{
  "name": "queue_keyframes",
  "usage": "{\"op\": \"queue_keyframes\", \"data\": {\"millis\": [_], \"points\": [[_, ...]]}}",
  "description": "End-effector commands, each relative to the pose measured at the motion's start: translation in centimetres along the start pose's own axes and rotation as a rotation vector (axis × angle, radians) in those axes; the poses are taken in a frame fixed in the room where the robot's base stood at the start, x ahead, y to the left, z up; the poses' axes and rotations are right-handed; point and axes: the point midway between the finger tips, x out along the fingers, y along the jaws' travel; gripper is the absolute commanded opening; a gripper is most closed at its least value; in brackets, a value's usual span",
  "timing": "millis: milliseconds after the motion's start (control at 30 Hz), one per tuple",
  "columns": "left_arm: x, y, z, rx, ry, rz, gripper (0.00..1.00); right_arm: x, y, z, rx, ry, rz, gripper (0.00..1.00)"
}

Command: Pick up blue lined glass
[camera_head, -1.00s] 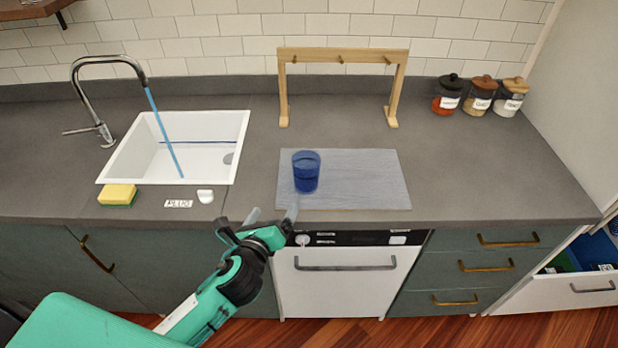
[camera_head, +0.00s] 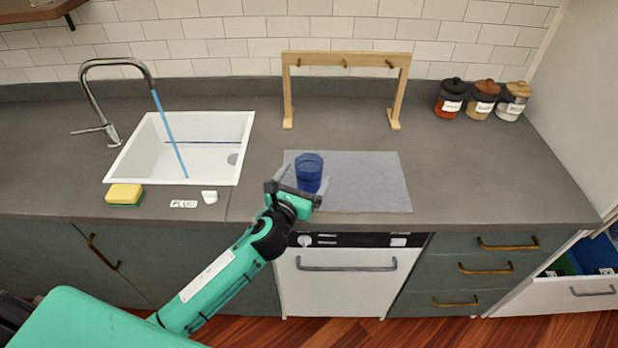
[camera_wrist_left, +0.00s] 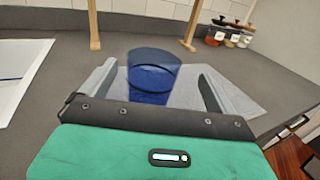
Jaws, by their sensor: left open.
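The blue lined glass (camera_head: 309,172) stands upright on the left part of a grey mat (camera_head: 365,182) on the counter. My left gripper (camera_head: 303,184) is open at the glass, with its fingers at either side of it in the head view. In the left wrist view the glass (camera_wrist_left: 152,78) shows between the two spread fingers (camera_wrist_left: 155,90), closer to the left one. I cannot tell whether a finger touches it. The lower part of the glass is hidden behind the gripper body. My right gripper is not in view.
A wooden rack (camera_head: 345,60) stands behind the mat. A white sink (camera_head: 215,165) with a faucet (camera_head: 100,95), a yellow sponge (camera_head: 124,194) and a small white piece (camera_head: 209,197) are at left. Several lidded jars (camera_head: 483,100) stand at back right. The counter right of the mat is clear.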

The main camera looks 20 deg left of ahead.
Motion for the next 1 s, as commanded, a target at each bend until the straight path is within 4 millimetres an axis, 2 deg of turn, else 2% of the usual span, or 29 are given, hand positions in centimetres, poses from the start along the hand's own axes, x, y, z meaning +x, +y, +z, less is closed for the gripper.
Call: {"op": "queue_keyframes", "data": {"millis": [400,700,767,1000], "points": [[4.7,0.7,-0.5,-0.002,0.000,0.000,0.93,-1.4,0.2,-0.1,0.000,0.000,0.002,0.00],[5.1,0.7,-0.6,-0.001,0.001,0.000,0.93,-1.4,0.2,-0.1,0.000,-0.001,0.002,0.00],[5.1,0.7,-0.6,-0.001,0.001,0.000,0.83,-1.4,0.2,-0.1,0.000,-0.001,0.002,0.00],[5.1,0.7,-0.6,-0.001,0.001,0.000,0.36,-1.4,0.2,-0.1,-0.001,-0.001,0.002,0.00]]}}
